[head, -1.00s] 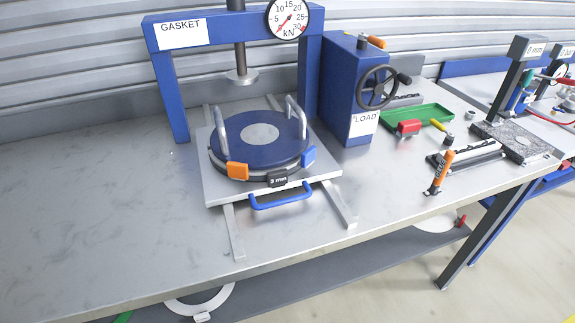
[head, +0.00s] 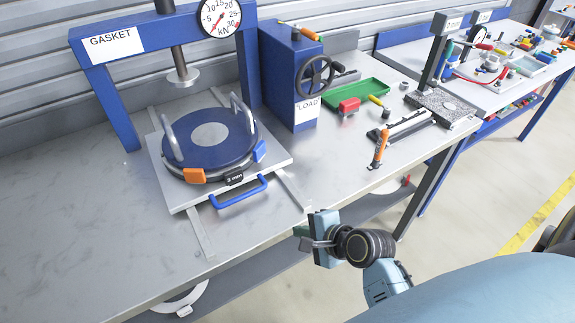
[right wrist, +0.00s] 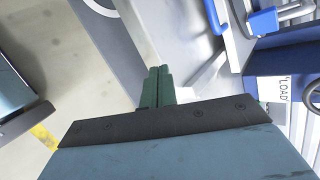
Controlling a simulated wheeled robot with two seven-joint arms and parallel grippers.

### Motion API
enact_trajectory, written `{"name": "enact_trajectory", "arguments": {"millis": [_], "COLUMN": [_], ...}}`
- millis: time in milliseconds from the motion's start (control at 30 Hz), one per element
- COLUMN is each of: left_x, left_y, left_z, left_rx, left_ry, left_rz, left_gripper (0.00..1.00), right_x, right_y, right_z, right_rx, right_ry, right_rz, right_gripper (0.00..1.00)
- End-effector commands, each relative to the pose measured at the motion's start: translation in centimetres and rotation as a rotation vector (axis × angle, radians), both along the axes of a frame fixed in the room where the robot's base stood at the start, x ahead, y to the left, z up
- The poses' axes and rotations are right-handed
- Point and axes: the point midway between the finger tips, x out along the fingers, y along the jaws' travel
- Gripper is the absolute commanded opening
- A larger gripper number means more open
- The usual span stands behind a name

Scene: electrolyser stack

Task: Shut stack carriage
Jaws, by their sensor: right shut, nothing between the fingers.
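The stack carriage (head: 177,190) is a light grey plate on two rails, pulled out in front of the blue press frame (head: 113,108). A round blue stack (head: 192,151) with two grey loop handles sits on it. Its blue front handle (head: 239,192) faces the bench's front edge; the handle also shows in the right wrist view (right wrist: 262,21). My right gripper (head: 302,238) is shut and empty, just off the bench's front edge, below and right of the handle and apart from it. Its green fingers (right wrist: 157,85) are together in the right wrist view. My left gripper is not in view.
The blue load box (head: 288,85) with a handwheel stands right of the press. A green tray (head: 355,97), a red block (head: 349,106) and an orange-handled tool (head: 380,147) lie farther right. The bench top (head: 90,215) left of the carriage is clear.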

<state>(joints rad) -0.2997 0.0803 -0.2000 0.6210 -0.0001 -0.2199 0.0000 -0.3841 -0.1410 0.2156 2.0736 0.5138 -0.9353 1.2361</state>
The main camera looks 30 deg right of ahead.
Motion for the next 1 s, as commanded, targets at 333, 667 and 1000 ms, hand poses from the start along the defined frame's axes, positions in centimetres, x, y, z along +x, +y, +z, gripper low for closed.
{"name": "enact_trajectory", "arguments": {"millis": [333,667,1000], "left_x": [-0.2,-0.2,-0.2], "left_y": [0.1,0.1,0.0], "left_z": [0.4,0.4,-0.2], "left_rx": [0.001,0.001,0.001], "left_ry": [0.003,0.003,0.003], "left_rz": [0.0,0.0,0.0], "left_gripper": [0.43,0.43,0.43], "right_x": [3.8,5.4,11.9], "right_y": [-4.7,-6.4,-6.2], "right_z": [4.6,4.4,2.4], "right_rx": [0.831,1.101,1.094], "right_ry": [-0.108,-0.139,-0.138], "right_rz": [-0.636,-0.807,-0.802], "right_gripper": [0.0,0.0,0.0]}}
